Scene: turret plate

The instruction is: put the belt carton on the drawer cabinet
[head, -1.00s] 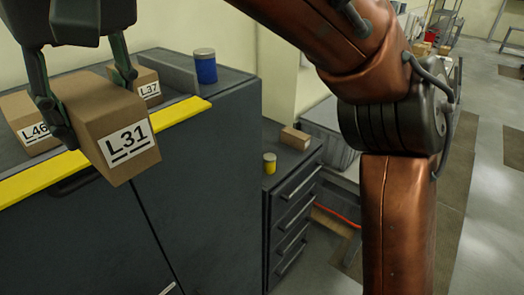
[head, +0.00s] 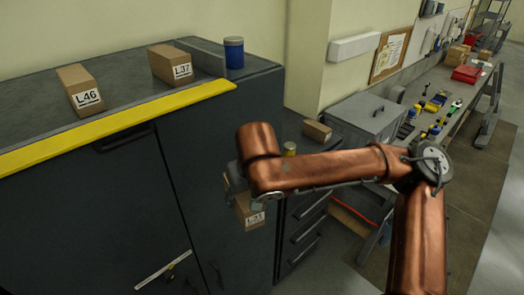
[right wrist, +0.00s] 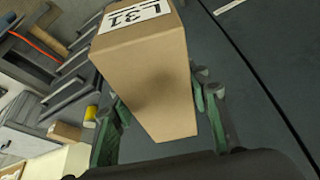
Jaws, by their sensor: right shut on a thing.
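A brown carton labelled L31 (head: 250,212) is held in front of the tall dark cabinet, beside the drawer cabinet (head: 298,238). In the right wrist view the carton (right wrist: 152,78) sits between the green fingers of my right gripper (right wrist: 158,118), which is shut on it. In the head view the gripper is mostly hidden behind my copper forearm. The drawer cabinet stands right of the tall cabinet and is lower; my arm hides part of its top. It also shows in the right wrist view (right wrist: 62,85). My left gripper is not in view.
Cartons L46 (head: 82,92) and L37 (head: 172,66) and a blue can (head: 234,54) stand on the tall cabinet (head: 130,195) with a yellow front edge (head: 120,125). A small carton (head: 317,130) and a yellow can (head: 290,148) are on the drawer cabinet. A workbench extends behind.

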